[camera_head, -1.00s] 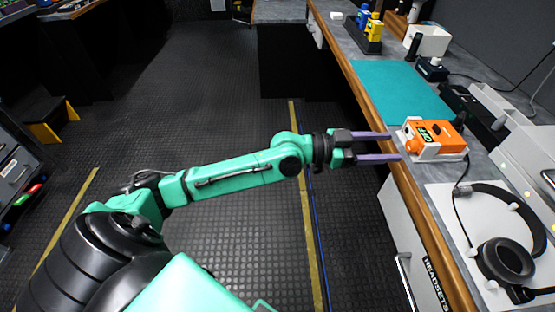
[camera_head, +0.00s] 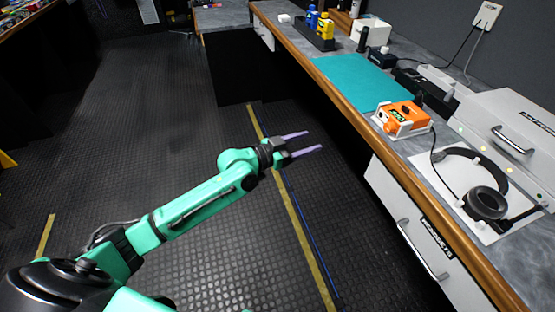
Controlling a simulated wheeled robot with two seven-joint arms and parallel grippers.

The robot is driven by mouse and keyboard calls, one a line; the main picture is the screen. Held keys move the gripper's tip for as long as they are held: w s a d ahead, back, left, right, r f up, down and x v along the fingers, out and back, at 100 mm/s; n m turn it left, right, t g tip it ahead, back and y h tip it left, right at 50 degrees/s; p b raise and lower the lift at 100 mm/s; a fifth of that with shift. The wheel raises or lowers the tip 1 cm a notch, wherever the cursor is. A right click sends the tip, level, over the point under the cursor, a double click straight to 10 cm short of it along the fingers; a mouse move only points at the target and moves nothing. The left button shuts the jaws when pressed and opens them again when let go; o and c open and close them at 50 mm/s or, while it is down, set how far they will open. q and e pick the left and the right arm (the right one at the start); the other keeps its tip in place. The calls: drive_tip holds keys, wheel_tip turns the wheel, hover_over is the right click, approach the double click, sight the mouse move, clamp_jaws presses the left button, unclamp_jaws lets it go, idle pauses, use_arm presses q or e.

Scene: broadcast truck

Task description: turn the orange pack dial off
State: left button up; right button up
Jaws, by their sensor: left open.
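The orange pack (camera_head: 408,113) sits in a white holder on the grey counter, right of centre. Its near face carries a dark round part and a small green label; the dial's setting is too small to read. My left gripper (camera_head: 313,142) is open and empty, its two purple fingers pointing right toward the counter. It is over the floor, left of the counter's wooden edge and clearly apart from the pack. My right gripper is not in view.
A headset (camera_head: 486,203) lies on a white mat right of the pack. A teal mat (camera_head: 362,82) lies behind it. The counter's wooden edge (camera_head: 352,118) runs between my gripper and the pack. Drawers with handles (camera_head: 422,250) are below. The dark floor is clear.

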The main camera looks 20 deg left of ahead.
use_arm(q)
drive_tip(key=a+f+n+y+p, duration=0.2)
drive_tip(key=a+f+n+y, duration=0.1)
drive_tip(key=a+f, duration=0.5)
wheel_tip(320, 180, down, 3)
drive_tip(key=shift+f+y, duration=0.1)
drive_tip(key=shift+y, duration=0.5)
drive_tip(key=s+a+f+n+g+y+p, duration=0.1)
drive_tip(key=s+a+f+g+y+p, duration=0.3)
drive_tip(key=s+f, duration=0.6)
drive_tip(key=s+a+f+n+g+y, duration=0.15)
drive_tip(key=s+a+f, duration=0.35)
drive_tip(key=s+f, duration=0.5)
drive_tip(key=s+f+g+p, duration=0.1)
drive_tip(key=s+f+g, duration=0.2)
drive_tip(key=s, duration=1)
drive_tip(key=s+f+g+y+p, duration=0.1)
drive_tip(key=s+f+g, duration=0.2)
drive_tip(key=s+f, duration=0.5)
drive_tip(key=s, duration=0.5)
drive_tip(key=shift+s+d+f, duration=0.15)
drive_tip(key=shift+s+d, duration=0.2)
drive_tip(key=shift+d, duration=0.05)
drive_tip(key=shift+w+n, duration=0.1)
drive_tip(key=shift+n, duration=0.15)
